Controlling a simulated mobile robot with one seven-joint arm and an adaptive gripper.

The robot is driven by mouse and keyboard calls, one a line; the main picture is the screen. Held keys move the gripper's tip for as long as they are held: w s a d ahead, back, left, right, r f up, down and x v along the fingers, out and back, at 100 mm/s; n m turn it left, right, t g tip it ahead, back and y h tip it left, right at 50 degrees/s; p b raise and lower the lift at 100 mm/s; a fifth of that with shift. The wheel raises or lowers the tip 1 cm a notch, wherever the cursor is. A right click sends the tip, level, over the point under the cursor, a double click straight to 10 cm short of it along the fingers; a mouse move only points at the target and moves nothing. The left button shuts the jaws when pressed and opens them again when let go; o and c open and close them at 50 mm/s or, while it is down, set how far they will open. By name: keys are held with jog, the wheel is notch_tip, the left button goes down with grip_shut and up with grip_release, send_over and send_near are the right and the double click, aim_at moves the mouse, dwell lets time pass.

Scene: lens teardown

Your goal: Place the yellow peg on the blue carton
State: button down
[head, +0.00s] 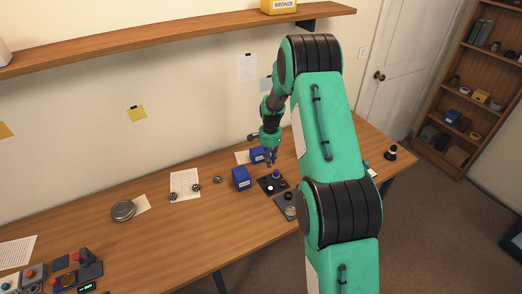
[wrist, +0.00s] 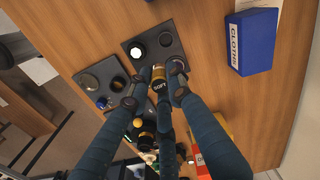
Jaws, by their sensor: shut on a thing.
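My gripper (wrist: 157,80) is shut on a short peg (wrist: 158,74) in the wrist view. The peg has a dull yellow part and a dark band reading SOFT. In the head view my gripper (head: 270,157) hangs over the back of the desk, and the peg cannot be made out there. The blue carton (head: 241,178), labelled CLOTHS in the wrist view (wrist: 252,52), stands on the desk to the left of my gripper. My gripper is apart from it.
A dark tray (head: 264,181) with small round parts lies beside the carton, and a second dark tray (head: 283,198) lies nearer. Another blue box (head: 258,155) is close behind my gripper. Papers and small rings lie left of the carton.

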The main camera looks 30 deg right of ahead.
send_near(261, 154)
jog(key=shift+d+f, duration=0.6)
jog(key=shift+d, duration=0.25)
dwell(0.4)
jog(key=shift+f, duration=0.1)
jog(key=shift+f, duration=1.65)
jog(key=shift+f, duration=0.15)
jog(key=c, duration=1.6)
grip_release()
